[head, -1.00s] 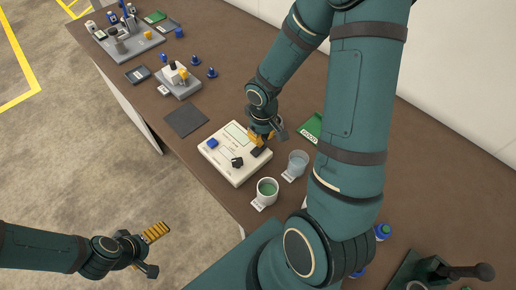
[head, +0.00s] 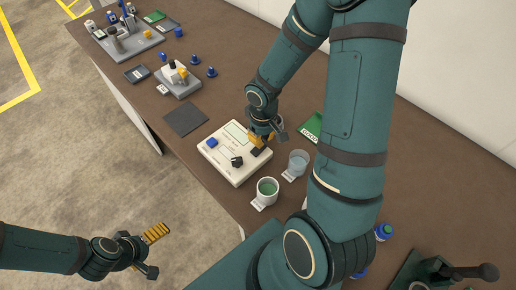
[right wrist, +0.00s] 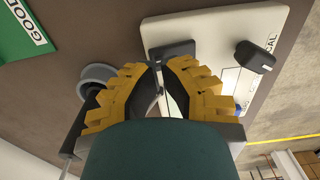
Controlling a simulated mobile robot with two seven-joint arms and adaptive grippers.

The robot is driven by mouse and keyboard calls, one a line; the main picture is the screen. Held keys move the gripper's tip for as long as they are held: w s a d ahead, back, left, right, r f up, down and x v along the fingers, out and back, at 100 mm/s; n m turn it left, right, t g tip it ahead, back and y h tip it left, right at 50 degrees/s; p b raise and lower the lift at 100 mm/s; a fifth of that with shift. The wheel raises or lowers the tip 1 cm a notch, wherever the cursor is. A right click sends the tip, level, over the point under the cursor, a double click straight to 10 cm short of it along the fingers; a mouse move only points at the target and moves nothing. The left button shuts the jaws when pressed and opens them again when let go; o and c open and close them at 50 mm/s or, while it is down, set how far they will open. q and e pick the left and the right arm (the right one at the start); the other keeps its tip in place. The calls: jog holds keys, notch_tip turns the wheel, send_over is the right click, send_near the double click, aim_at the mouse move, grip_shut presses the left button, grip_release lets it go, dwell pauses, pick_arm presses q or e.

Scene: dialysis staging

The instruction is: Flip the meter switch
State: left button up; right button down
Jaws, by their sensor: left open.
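The meter (head: 225,168) is a white box on the brown table, with a blue button, a black knob and a dark switch plate near its right corner. My right gripper (head: 262,140) is over that corner, its yellow fingers close to the dark plate. In the right wrist view the dark switch plate (right wrist: 170,50) lies just beyond the fingertips, and a thin grey lever (right wrist: 158,90) shows between the fingers of my right gripper (right wrist: 160,70). I cannot tell whether the fingers touch the lever. My left gripper (head: 157,250) is open and empty over the floor, off the table.
A cup of green liquid (head: 267,186) and a clear beaker (head: 298,160) stand close to the meter's right side. A green "GOOD" card (head: 312,126) lies behind them. A dark mat (head: 186,120) and a grey tray (head: 130,45) lie further left.

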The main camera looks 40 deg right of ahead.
jog(key=shift+f+b, duration=1.55)
jog(key=shift+f, duration=0.05)
dwell(0.6)
jog(key=shift+f+b, duration=0.65)
jog(key=shift+f, duration=0.05)
jog(key=shift+r, duration=0.15)
dwell(0.4)
jog(key=shift+r+p, duration=1.05)
jog(key=shift+r, duration=0.1)
jog(key=shift+a+r+p, duration=0.2)
jog(key=shift+r+p, duration=0.7)
jog(key=shift+r, duration=0.25)
jog(key=shift+d+r+p, duration=0.15)
jog(key=shift+r+p, duration=0.35)
jog(key=shift+r, duration=0.1)
jog(key=shift+r+p, duration=0.6)
jog(key=shift+r, duration=0.2)
